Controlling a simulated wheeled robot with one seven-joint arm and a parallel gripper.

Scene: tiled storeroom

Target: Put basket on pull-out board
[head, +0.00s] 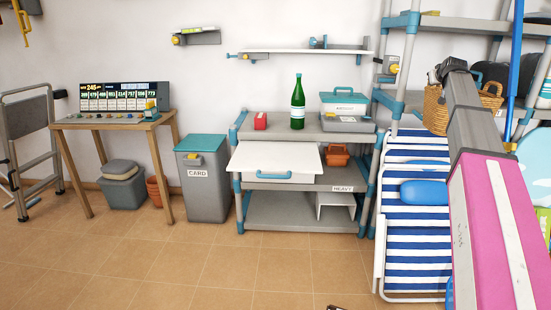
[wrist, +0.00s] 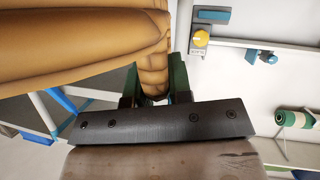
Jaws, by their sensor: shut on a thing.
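The woven tan basket (head: 436,112) hangs in the air at the right of the head view, in front of the tall shelf rack. It fills the upper left of the wrist view (wrist: 75,45). My gripper (wrist: 155,92) is shut on a part of the basket, with one finger on either side of it. In the head view my arm hides part of the basket. The white pull-out board (head: 272,157) with a blue front handle sticks out from the low shelf unit, left of and lower than the basket. Its top looks bare.
An orange bin (head: 336,156) sits right of the board. A striped lounger (head: 413,222) stands below the basket. The floor in front is mostly clear.

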